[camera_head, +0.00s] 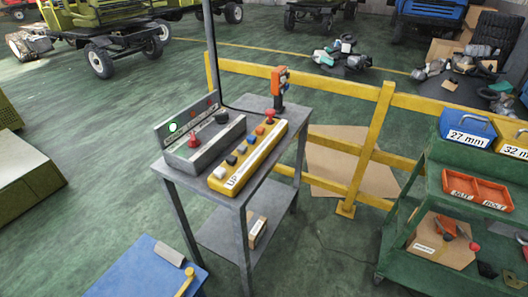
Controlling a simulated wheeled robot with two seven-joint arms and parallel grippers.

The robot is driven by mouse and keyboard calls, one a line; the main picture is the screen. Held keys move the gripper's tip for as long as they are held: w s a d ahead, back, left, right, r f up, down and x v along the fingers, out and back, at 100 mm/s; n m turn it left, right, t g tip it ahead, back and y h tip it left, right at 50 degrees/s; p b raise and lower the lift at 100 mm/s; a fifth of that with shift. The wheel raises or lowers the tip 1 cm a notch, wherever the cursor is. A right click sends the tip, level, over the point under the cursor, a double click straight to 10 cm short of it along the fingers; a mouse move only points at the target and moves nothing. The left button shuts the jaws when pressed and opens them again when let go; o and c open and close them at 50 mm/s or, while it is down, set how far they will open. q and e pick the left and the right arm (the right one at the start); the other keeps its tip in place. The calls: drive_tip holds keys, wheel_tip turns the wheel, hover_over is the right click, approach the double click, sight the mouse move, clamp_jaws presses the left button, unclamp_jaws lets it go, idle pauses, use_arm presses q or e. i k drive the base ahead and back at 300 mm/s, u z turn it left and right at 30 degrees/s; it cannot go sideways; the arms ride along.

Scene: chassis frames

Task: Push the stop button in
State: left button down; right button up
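A grey metal stand (218,185) is in the middle of the head view. On it sits a grey control box (180,155) with a red mushroom-shaped button (194,140), a black knob (221,117), a green lamp (173,127) and a red lamp (208,102) on its upright panel. Next to it lies a yellow control pendant (240,170) with several coloured buttons and a red knob-like button (270,115) at its far end. I cannot read which red button is labelled stop, or tell whether either is pressed in. Neither of my grippers is in view.
An orange tool (279,85) stands at the stand's back corner. A yellow railing (365,150) runs behind it. A green cart (420,180) with bins is at right, a blue surface (135,275) at lower left. Green floor is open to the left.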

sight(270, 113)
drive_tip(key=z, duration=2.05)
drive_tip(key=i, duration=1.6)
drive_tip(key=u, duration=4.1)
